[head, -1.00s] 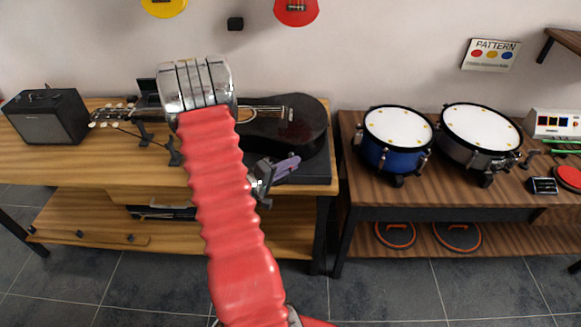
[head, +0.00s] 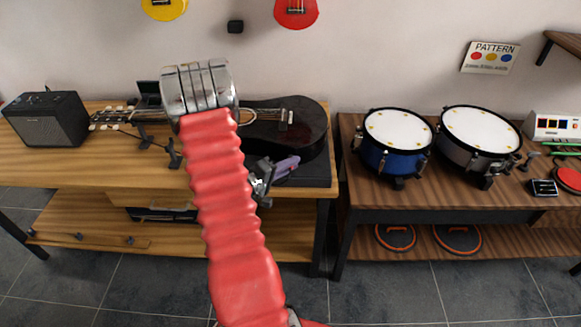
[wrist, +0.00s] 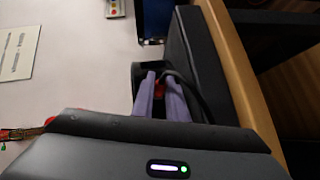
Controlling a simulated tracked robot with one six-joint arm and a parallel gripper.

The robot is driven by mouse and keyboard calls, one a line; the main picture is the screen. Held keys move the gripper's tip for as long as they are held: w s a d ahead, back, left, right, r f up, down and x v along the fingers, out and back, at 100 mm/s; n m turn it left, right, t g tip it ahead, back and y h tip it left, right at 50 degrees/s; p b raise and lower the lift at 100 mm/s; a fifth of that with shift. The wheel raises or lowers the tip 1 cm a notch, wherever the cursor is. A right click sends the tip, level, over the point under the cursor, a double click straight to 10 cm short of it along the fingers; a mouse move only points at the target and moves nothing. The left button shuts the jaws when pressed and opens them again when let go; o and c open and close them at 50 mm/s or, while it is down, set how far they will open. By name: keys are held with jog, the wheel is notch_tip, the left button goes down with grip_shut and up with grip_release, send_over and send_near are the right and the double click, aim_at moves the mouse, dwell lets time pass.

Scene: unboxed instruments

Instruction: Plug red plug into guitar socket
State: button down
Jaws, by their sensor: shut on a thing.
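The black guitar (head: 306,128) lies on the wooden table with its neck toward the left, partly behind my red arm. My gripper (head: 290,163) is at the guitar's near right side, its lilac fingers pointing right. In the wrist view, my gripper (wrist: 159,92) is shut on a small red piece, the red plug (wrist: 159,88), mostly hidden between the fingers. A dark cable curves beside the right finger. The guitar socket cannot be made out, and I cannot tell whether the plug touches the guitar.
A black amplifier (head: 45,119) stands at the table's left end. A dark pad (head: 312,178) lies under the gripper at the right end. A blue drum (head: 395,140) and a silver drum (head: 480,138) stand on the table (head: 400,197) to the right, across a narrow gap.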

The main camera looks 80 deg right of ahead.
jog(key=shift+d, duration=0.1)
jog(key=c, duration=1.7)
grip_release()
jog(key=shift+o, duration=0.2)
jog(key=v, duration=1.3)
jog(key=shift+w+a, duration=0.25)
jog(key=shift+a, duration=0.1)
